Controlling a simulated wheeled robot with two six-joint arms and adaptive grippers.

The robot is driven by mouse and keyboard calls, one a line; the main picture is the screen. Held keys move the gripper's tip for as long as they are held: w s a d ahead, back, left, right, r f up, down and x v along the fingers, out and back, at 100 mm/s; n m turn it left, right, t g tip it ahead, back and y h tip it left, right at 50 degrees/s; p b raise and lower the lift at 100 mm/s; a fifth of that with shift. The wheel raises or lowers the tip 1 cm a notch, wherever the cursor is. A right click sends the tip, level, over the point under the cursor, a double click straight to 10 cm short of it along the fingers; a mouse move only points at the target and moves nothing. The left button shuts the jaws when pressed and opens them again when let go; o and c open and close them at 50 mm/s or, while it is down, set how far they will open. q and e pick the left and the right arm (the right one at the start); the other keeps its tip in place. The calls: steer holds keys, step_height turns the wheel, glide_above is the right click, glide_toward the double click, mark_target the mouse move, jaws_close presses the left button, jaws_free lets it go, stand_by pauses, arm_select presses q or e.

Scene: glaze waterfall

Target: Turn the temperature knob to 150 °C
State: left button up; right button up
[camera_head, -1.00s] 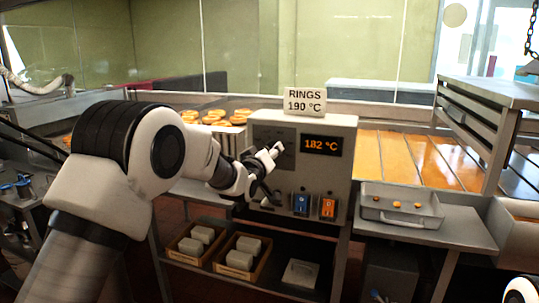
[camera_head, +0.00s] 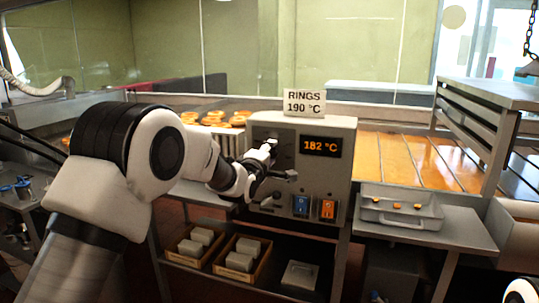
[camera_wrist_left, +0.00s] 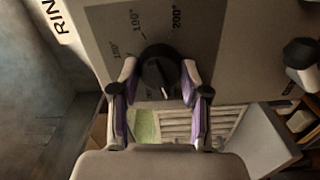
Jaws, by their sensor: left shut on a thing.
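The temperature knob (camera_wrist_left: 160,72) is a dark round dial on the grey control box (camera_head: 340,165). In the left wrist view it sits between the fingers of my left gripper (camera_wrist_left: 159,80), which is shut on it. A scale with marks such as 200° curves around it; the smaller marks are hard to read. A pale line on the knob faces the lower edge of that view. In the head view my left gripper (camera_head: 276,162) covers the knob. The box's display (camera_head: 321,146) reads 182 °C. My right gripper is not in view.
A sign (camera_head: 305,102) on the box reads RINGS 190 °C. A blue switch (camera_head: 301,205) and an orange switch (camera_head: 328,209) sit below the display. A grey tray (camera_head: 400,223) with small orange pieces stands to the right. Ring-shaped pieces (camera_head: 213,118) lie behind my left arm.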

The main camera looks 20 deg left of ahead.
arm_select(q)
steer(key=shift+r+n, duration=0.25)
steer(key=shift+n, duration=0.35)
steer(key=o, duration=0.9)
steer(key=shift+c, duration=0.2)
steer(key=shift+o, duration=1.4)
steer(key=shift+a+f, duration=0.1)
steer(key=shift+f, duration=0.1)
steer(key=s, duration=1.2)
steer(key=shift+a, duration=0.2)
